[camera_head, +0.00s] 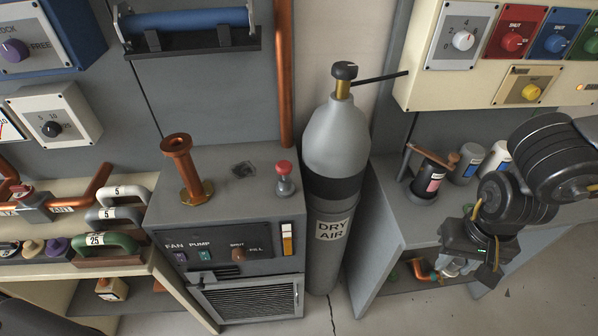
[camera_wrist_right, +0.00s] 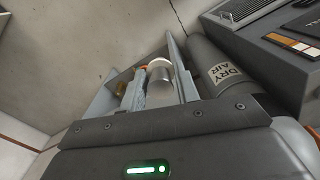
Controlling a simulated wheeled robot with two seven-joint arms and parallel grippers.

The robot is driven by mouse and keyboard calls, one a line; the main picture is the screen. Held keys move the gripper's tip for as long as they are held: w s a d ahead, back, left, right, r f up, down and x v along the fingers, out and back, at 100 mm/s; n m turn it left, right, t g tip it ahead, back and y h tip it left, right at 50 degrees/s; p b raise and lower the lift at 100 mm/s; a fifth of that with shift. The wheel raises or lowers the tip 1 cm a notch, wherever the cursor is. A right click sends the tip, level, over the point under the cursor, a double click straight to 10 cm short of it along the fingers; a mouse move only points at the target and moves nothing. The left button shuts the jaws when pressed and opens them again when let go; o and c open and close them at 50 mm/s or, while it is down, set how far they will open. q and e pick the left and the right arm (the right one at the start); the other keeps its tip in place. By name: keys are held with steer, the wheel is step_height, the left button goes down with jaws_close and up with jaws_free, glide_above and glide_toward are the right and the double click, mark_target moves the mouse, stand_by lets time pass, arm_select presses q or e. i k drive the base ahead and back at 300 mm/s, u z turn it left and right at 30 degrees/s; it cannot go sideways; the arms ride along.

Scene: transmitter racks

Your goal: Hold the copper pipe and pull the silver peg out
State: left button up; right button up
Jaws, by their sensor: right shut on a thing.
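A short copper pipe (camera_head: 420,269) shows low in the head view, inside the open grey rack at the right. The silver peg (camera_wrist_right: 160,88) shows between the fingers in the right wrist view, with a white ring and a bit of copper beyond it. My right gripper (camera_head: 456,266) reaches down beside the copper pipe and is shut on the silver peg. Its fingers and the arm partly hide the peg in the head view. I cannot tell whether the peg is still inside the pipe. My left gripper is not in view.
The grey DRY AIR cylinder (camera_head: 336,150) stands left of the rack. A flanged copper pipe (camera_head: 183,165) stands on the grey cabinet (camera_head: 222,218). A black spool (camera_head: 428,180) and small canisters (camera_head: 466,167) stand on the rack top. Bare floor lies at front right.

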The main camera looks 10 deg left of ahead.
mark_target(196, 192)
steer(key=z, duration=0.95)
steer(key=k, duration=1.2)
steer(key=u, duration=2.25)
steer(key=i, duration=0.5)
